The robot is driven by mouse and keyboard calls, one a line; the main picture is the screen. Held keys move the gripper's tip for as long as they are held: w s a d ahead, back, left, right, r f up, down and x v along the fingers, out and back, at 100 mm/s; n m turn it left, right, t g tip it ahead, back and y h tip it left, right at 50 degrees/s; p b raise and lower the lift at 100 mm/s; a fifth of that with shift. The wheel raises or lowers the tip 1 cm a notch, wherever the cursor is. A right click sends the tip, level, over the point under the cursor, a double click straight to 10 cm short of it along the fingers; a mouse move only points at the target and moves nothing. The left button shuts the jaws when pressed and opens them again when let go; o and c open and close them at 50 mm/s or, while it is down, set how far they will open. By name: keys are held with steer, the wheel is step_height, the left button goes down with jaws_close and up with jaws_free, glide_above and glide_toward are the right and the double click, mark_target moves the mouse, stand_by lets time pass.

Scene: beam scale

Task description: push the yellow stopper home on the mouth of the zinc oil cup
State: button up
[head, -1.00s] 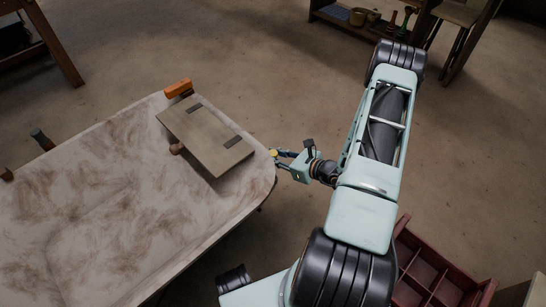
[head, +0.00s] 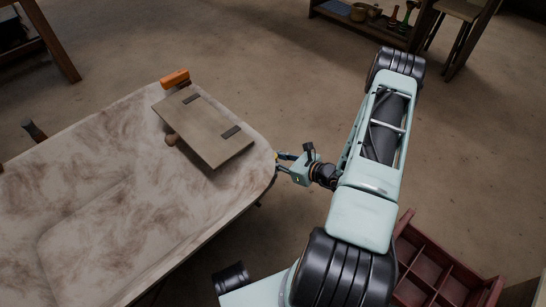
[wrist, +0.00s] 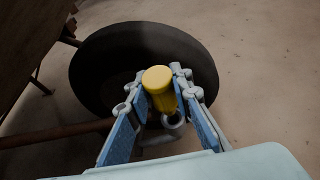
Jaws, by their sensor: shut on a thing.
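My gripper (wrist: 160,88) is shut on the yellow stopper (wrist: 158,78), which stands between its two fingers in the wrist view with its round top toward the camera. In the head view my gripper (head: 280,157) is at the right-hand edge of the table, and the stopper is mostly lost to sight there. I cannot make out the zinc oil cup for certain in either view. A small grey ring shows just below the stopper in the wrist view, but I cannot tell whether it belongs to the cup or to my gripper.
A large dark round opening (wrist: 95,72) lies beyond the stopper in the wrist view. A marbled table (head: 100,215) fills the left of the head view, with a tilted board (head: 205,130) and an orange block (head: 174,78) on it. A red compartment tray (head: 432,270) is at lower right.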

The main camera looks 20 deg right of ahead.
steer(key=shift+f, duration=0.35)
steer(key=shift+f, duration=1)
steer(key=shift+f, duration=0.15)
steer(key=shift+f, duration=0.7)
steer(key=o, duration=1.1)
